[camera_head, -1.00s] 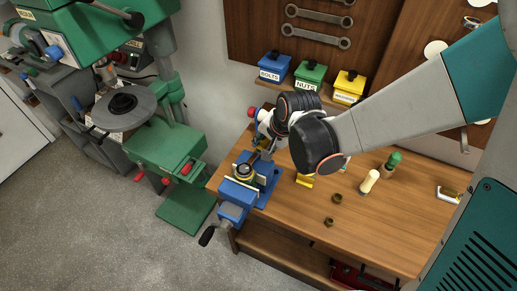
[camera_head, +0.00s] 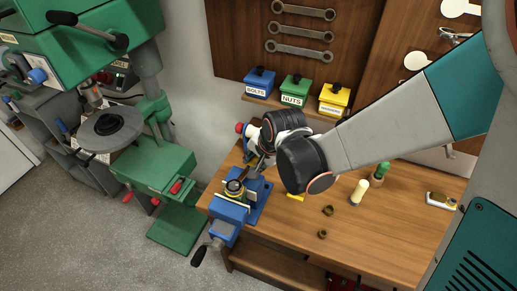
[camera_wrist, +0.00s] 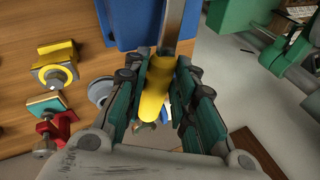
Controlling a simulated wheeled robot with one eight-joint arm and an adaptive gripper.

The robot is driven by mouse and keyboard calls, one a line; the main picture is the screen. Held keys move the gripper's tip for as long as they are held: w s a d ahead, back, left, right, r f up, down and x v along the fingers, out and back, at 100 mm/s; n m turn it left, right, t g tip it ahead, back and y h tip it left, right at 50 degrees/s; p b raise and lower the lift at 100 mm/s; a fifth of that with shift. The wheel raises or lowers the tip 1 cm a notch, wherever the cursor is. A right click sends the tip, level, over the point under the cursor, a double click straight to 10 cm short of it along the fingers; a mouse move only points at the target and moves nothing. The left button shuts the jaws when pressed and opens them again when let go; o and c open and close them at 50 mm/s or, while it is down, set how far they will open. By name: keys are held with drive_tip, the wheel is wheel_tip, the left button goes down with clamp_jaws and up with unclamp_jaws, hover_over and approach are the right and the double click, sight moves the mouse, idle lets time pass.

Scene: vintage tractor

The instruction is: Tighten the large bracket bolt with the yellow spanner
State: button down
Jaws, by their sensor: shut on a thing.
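My gripper (camera_wrist: 155,100) is shut on the yellow handle of the spanner (camera_wrist: 157,88). The spanner's grey shank runs up from the handle to the top edge of the wrist view, where its head is out of sight. In the head view my gripper (camera_head: 256,155) is just above and right of the blue vise (camera_head: 228,212). A dark round part with a brassy ring (camera_head: 234,187) sits at the vise jaws; I cannot tell whether it is the large bracket bolt, or whether the spanner touches it. The vise's blue body also shows in the wrist view (camera_wrist: 125,22).
The wooden bench (camera_head: 290,245) carries two loose nuts (camera_head: 327,210), a cream-handled tool (camera_head: 359,193) and a green-topped piece (camera_head: 380,173). Blue, green and yellow bins (camera_head: 295,91) stand behind. A green drill press (camera_head: 150,165) stands left. A yellow part (camera_wrist: 57,65) lies beside my gripper.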

drive_tip(key=shift+s+d+m+t+h+b, duration=0.2)
drive_tip(key=shift+s+d+m+h, duration=0.3)
drive_tip(key=shift+s+m, duration=0.4)
drive_tip(key=shift+s+d+m+t+h+b, duration=0.2)
drive_tip(key=shift+s+d+m+h, duration=0.3)
drive_tip(key=shift+m, duration=0.6)
idle(0.8)
drive_tip(key=shift+w+a+n+y+b, duration=0.35)
drive_tip(key=shift+w+n+y, duration=0.2)
drive_tip(key=shift+n, duration=0.35)
idle(0.8)
drive_tip(key=c, duration=2.1)
unclamp_jaws()
drive_tip(key=shift+c, duration=0.2)
clamp_jaws()
drive_tip(key=shift+w, duration=0.15)
drive_tip(key=shift+r, duration=0.7)
